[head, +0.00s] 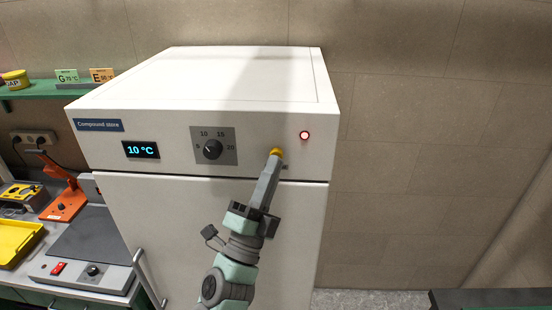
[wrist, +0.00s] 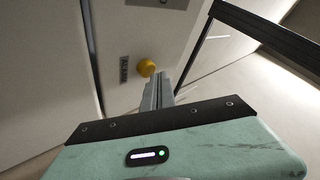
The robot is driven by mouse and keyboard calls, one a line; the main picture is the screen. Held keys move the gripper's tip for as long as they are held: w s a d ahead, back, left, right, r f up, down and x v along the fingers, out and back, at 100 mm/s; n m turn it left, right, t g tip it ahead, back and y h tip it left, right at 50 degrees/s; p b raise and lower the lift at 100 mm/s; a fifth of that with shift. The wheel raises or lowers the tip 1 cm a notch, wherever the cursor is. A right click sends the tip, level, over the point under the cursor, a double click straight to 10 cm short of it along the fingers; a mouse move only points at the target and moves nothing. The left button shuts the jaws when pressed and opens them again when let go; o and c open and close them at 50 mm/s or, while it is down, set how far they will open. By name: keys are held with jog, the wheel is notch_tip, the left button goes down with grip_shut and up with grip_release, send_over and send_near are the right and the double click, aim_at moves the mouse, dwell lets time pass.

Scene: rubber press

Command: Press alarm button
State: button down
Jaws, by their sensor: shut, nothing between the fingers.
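The yellow alarm button (head: 276,152) is on the front panel of the white compound store cabinet (head: 255,220), right of the dial. My gripper (head: 274,162) is shut and empty, its fingertips right at the button and partly covering it in the head view. In the wrist view the yellow button (wrist: 146,68) shows beside an ALARM label (wrist: 125,70), just past the tips of my closed fingers (wrist: 157,80). Whether the fingertips touch the button I cannot tell. A round light (head: 305,135) with a red ring is above and right of the button.
The cabinet panel also has a dial (head: 212,149) and a display (head: 140,149) reading 10 °C. A bench with a hot plate (head: 85,270), an orange stand (head: 65,203) and a yellow tray (head: 18,243) is at the left. The wall at right is bare.

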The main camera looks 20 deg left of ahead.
jog(key=shift+w+a+f+b, duration=0.1)
jog(key=shift+w+a+b, duration=0.1)
jog(key=shift+w, duration=0.2)
jog(key=shift+w+a+b, duration=0.1)
jog(key=shift+w+b, duration=0.05)
jog(key=shift+w, duration=0.25)
dwell(0.9)
jog(key=shift+s, duration=0.1)
jog(key=shift+s+d, duration=0.25)
jog(key=shift+s, duration=0.3)
jog(key=shift+s+d, duration=0.2)
jog(key=shift+s, duration=0.35)
jog(key=shift+s+d, duration=0.25)
jog(key=shift+s, duration=0.55)
jog(key=shift+s+d, duration=0.25)
jog(key=shift+s, duration=0.5)
jog(key=shift+s+d, duration=0.25)
jog(key=shift+s, duration=0.55)
jog(key=shift+d, duration=0.1)
